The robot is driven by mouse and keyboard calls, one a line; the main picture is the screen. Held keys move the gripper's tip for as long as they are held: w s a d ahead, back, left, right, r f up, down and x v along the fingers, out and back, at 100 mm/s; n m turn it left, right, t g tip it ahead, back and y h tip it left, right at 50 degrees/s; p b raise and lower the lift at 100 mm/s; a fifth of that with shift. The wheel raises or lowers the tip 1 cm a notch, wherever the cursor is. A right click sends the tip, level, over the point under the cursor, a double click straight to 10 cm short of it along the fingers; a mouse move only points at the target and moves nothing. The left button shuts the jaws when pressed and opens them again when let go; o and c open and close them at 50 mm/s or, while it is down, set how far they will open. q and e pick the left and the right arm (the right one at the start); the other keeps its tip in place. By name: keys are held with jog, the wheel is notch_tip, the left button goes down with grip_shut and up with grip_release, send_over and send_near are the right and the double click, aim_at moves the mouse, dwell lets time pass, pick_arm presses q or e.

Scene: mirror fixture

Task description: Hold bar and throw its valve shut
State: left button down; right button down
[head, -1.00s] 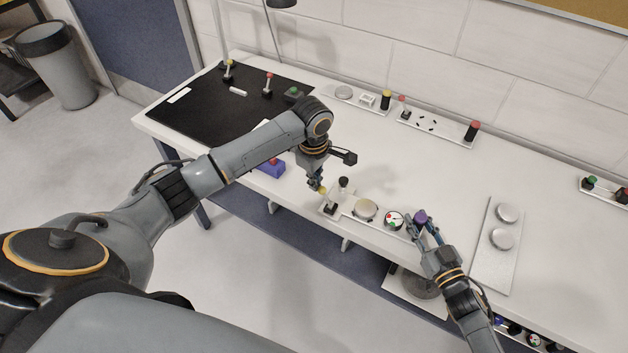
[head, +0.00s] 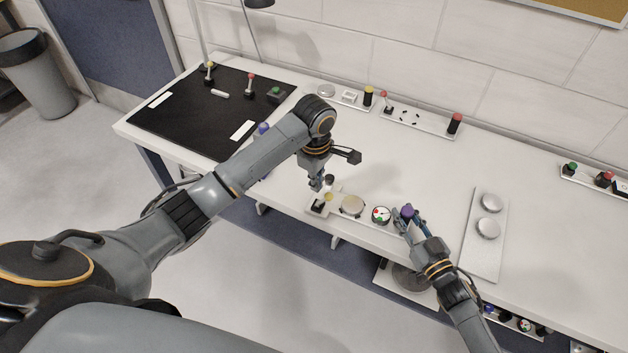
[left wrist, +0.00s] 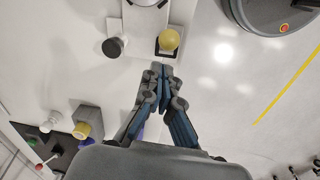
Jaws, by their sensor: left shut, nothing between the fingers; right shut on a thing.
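The bar (head: 367,210) is a pale plate at the table's front edge. On its left end stands a valve lever with a yellow ball (head: 328,197), leaning right over its dark base (head: 318,208). The ball also shows in the left wrist view (left wrist: 168,40). A black knob (head: 329,181) stands behind the lever. My left gripper (head: 317,186) is shut and empty, just left of the ball; its fingertips (left wrist: 160,74) look close below the ball in the left wrist view. My right gripper (head: 408,219) is shut on the purple knob (head: 407,211) at the bar's right end.
The bar also carries a round cream disc (head: 352,205) and a gauge (head: 381,215). A plate with two round discs (head: 474,256) lies to the right. More fixture plates (head: 425,121) line the wall. A black mat (head: 185,120) covers the left. The middle of the table is clear.

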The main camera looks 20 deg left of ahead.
pick_arm(q)
jog(key=shift+r, duration=0.8)
notch_tip(320, 180, up, 3)
jog(key=a, duration=0.3)
jog(key=d+r, duration=0.4)
jog(key=d, duration=0.4)
jog(key=shift+d+r, duration=0.3)
jog(key=shift+d, duration=0.1)
jog(key=shift+w, duration=0.1)
